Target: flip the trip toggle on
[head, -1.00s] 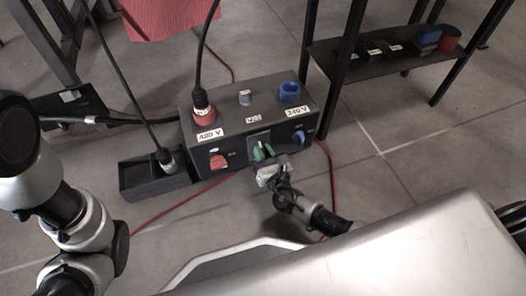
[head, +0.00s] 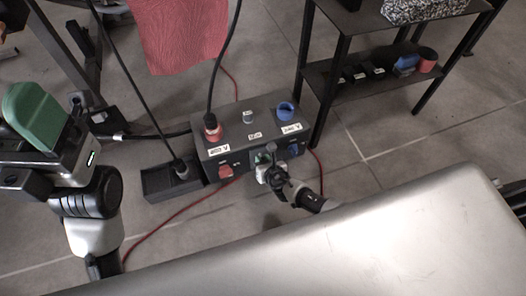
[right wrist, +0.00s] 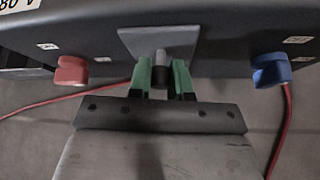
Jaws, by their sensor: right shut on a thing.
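The trip toggle (right wrist: 161,58) is a short grey lever on a square grey plate (right wrist: 133,42), in the middle of the front of a dark power box (head: 232,133). In the right wrist view the green fingers of my right gripper (right wrist: 161,75) stand on both sides of the lever, shut on it. In the head view the right gripper (head: 268,160) is at the box front and hides most of the toggle. My left gripper (head: 38,118) is at the far left, away from the box. Its green finger shows side-on, so its opening cannot be told.
A red knob (right wrist: 71,71) and a blue knob (right wrist: 270,70) flank the toggle. A red plug (head: 212,130) and a blue socket (head: 285,110) are on top. A black tray (head: 165,183) with a plug stands left. A shelf (head: 350,92) stands back right.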

